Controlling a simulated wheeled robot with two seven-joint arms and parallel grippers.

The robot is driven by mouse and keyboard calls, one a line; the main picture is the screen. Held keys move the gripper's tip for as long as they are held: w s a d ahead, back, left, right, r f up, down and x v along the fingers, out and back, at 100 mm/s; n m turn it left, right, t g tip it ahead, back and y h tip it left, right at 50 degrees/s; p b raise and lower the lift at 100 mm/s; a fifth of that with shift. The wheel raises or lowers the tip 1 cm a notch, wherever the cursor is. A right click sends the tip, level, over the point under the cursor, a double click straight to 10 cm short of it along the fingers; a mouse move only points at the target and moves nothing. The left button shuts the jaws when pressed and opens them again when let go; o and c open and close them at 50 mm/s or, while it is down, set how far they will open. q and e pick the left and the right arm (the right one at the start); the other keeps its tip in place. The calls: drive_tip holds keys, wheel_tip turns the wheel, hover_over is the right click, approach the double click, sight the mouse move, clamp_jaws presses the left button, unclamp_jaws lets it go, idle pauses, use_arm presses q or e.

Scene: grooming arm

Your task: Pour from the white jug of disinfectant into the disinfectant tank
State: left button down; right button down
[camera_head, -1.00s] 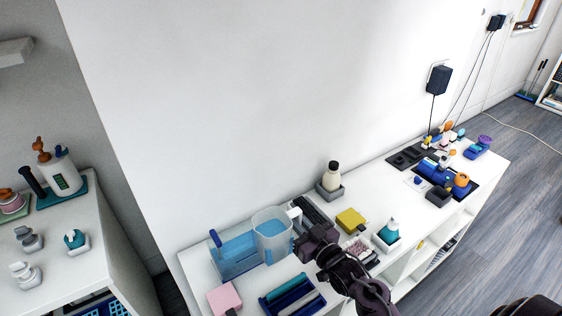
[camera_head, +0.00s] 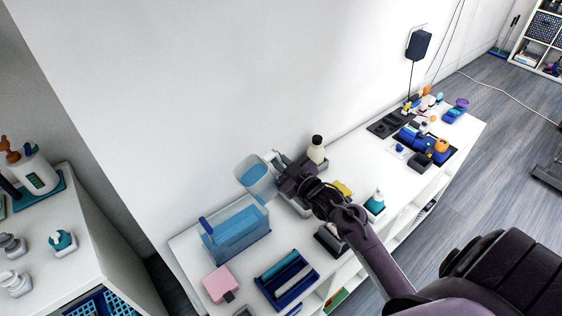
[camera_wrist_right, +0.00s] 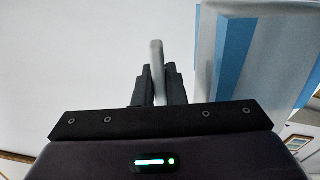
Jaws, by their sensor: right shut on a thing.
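The white jug (camera_head: 257,179) is translucent, with blue liquid showing inside. It is held up near the wall, above the back right end of the disinfectant tank, and looks tilted. The disinfectant tank (camera_head: 236,236) is a clear blue box with a dark blue handle at its left end, standing on the white counter. My right gripper (camera_head: 284,171) is shut on the jug's handle, to the right of the jug. In the right wrist view the handle (camera_wrist_right: 157,71) is between the fingers. Whether liquid is flowing cannot be told. My left gripper is not in view.
A pink block (camera_head: 219,283) and a blue tray (camera_head: 285,281) lie in front of the tank. A cream bottle (camera_head: 317,149) stands behind my right gripper. A teal-based bottle (camera_head: 375,202) stands to the right of my arm. The wall rises close behind the jug.

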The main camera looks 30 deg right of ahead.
drive_tip(key=shift+r, duration=0.15)
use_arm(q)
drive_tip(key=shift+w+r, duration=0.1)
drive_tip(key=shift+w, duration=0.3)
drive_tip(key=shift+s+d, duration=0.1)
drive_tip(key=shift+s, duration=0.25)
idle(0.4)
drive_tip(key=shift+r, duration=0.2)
use_arm(e)
drive_tip(key=shift+r+n, duration=0.45)
drive_tip(key=shift+n, duration=0.05)
use_arm(q)
drive_tip(key=shift+p, duration=0.3)
use_arm(e)
drive_tip(key=shift+a+r+n, duration=0.1)
drive_tip(key=shift+r+n, duration=0.2)
drive_tip(key=shift+n, duration=0.2)
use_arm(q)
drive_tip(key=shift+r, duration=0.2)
use_arm(e)
drive_tip(key=shift+r, duration=0.15)
idle(0.5)
